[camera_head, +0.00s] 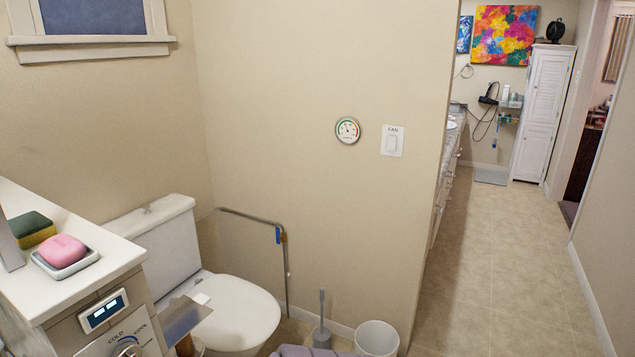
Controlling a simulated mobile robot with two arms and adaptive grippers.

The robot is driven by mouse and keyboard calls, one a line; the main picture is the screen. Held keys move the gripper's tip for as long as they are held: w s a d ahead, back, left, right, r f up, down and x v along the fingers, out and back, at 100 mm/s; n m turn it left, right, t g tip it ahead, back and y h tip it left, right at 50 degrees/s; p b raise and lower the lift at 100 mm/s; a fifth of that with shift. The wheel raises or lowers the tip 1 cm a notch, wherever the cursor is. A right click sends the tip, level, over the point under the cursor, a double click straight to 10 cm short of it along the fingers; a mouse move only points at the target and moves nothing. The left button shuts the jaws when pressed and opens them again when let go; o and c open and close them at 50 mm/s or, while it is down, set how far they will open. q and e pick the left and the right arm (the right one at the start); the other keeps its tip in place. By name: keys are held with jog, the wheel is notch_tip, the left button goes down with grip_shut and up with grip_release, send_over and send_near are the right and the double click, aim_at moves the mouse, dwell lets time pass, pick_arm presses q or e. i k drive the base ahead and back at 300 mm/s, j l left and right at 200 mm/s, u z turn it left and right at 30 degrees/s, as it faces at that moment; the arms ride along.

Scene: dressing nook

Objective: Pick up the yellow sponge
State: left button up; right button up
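The yellow sponge (38,238) has a dark green top layer. It lies on the white counter (62,205) at the far left of the head view, behind a pink soap bar (62,249) in a grey dish (70,266). A grey upright piece (9,248) at the left picture edge stands in front of the sponge's left side; I cannot tell what it is. Nothing is seen gripping the sponge. I cannot make out either of my grippers in this view.
A toilet (232,308) stands right of the counter. A flat grey plate (181,318) juts out near the counter's front. A toilet brush (322,330) and a white bin (377,338) stand on the floor. Open tiled floor (495,270) runs back at the right.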

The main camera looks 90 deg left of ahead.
aim_at(29, 229)
jog(key=u, duration=4.25)
